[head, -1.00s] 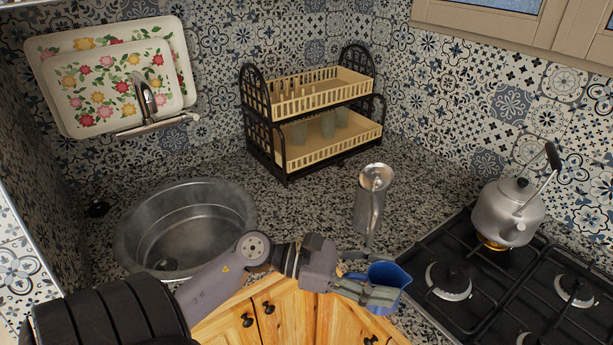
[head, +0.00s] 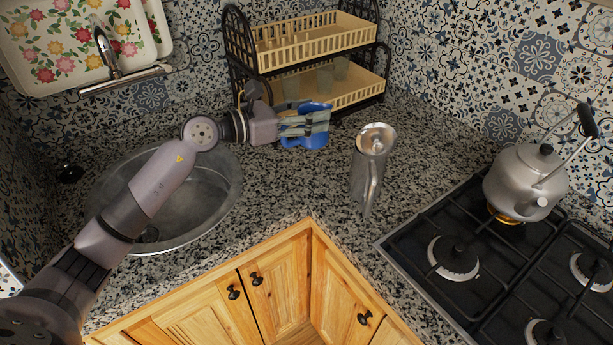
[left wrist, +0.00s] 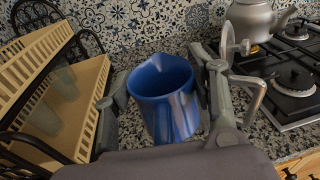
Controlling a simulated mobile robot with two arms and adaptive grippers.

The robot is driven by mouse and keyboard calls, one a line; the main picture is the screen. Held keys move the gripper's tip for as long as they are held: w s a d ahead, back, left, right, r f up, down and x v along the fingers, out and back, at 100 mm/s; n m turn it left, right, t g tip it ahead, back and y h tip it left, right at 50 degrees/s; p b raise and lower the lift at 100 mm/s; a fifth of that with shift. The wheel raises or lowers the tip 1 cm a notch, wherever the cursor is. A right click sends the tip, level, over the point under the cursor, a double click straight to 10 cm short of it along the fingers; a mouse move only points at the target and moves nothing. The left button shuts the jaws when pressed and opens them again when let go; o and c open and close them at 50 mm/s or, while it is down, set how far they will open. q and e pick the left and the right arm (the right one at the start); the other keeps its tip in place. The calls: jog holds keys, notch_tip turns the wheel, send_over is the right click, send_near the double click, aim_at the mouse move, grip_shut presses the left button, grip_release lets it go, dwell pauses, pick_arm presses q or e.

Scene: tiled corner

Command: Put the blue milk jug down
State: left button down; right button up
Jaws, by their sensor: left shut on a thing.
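The blue milk jug (head: 317,136) is in front of the dish rack in the head view, over the granite counter. My left gripper (head: 303,127) is shut on it, with the fingers around its body. In the left wrist view the blue milk jug (left wrist: 165,95) sits upright between the two fingers of my left gripper (left wrist: 163,110), its open mouth and spout showing. Whether the jug's base touches the counter is hard to tell. My right gripper is not in view.
A two-tier dish rack (head: 300,50) stands behind the jug. A tall metal pitcher (head: 370,165) stands to the right. A round sink (head: 190,200) is at the left. A kettle (head: 525,180) sits on the gas hob (head: 470,250). Counter between rack and pitcher is clear.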

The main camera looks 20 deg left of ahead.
pick_arm(q)
jog(key=w+a+r+n+t+y, duration=0.1)
jog(key=w+a+r, duration=0.1)
jog(key=w+r, duration=0.25)
jog(key=shift+n, duration=0.3)
jog(key=shift+w+a+f+b, duration=0.1)
jog(key=shift+w+f+b, duration=0.25)
jog(key=shift+f, duration=2.9)
jog(key=shift+w+a+f+b, duration=0.1)
jog(key=shift+f+b, duration=0.5)
jog(key=shift+f, duration=2.65)
jog(key=shift+w+a+f+b, duration=0.1)
jog(key=shift+w+f+b, duration=0.25)
jog(key=shift+f, duration=2.9)
jog(key=shift+s, duration=0.1)
jog(key=c, duration=0.7)
grip_release()
